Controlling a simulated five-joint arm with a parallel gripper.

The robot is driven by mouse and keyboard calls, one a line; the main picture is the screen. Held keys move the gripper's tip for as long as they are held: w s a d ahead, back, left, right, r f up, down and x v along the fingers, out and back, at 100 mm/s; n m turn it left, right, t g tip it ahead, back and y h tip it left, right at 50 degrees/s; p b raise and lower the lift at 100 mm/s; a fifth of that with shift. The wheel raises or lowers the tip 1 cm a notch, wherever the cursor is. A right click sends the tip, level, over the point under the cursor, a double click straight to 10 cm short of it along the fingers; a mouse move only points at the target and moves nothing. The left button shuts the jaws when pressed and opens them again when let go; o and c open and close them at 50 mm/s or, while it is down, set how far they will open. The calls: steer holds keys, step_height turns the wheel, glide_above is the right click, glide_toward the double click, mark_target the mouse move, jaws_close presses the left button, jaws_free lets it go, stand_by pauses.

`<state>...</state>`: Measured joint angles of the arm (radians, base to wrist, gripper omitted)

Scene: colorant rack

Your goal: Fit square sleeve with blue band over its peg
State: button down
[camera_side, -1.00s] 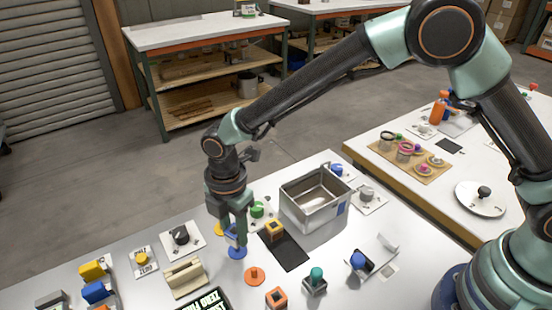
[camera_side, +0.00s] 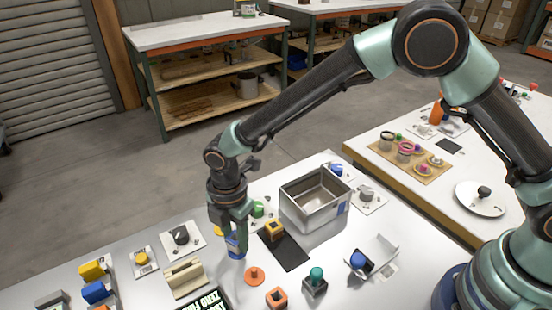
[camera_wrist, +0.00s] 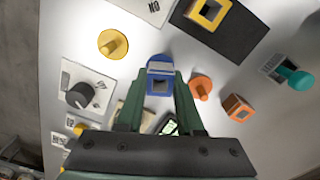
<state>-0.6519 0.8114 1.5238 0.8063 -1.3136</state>
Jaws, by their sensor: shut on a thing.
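The square sleeve with the blue band (camera_wrist: 159,86) is between the fingers of my gripper (camera_side: 236,247), which is shut on it. Its square opening shows in the wrist view. A round blue base (camera_wrist: 160,60) shows just past the sleeve there, and blue also shows low at the fingertips in the side view. The sleeve is at or just above this base. The fingers and sleeve hide the blue peg, so I cannot tell whether the sleeve is around it.
An orange peg (camera_side: 254,276) and an orange square sleeve (camera_side: 276,297) stand to the right. A yellow sleeve (camera_side: 273,231) sits on a black mat (camera_side: 290,254). A yellow peg (camera_wrist: 112,43) is close by. A metal bin (camera_side: 303,212) stands behind, and a beige holder (camera_side: 185,279) left.

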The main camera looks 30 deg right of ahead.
steer(key=shift+f, duration=0.6)
steer(key=shift+c, duration=2.3)
jaws_free()
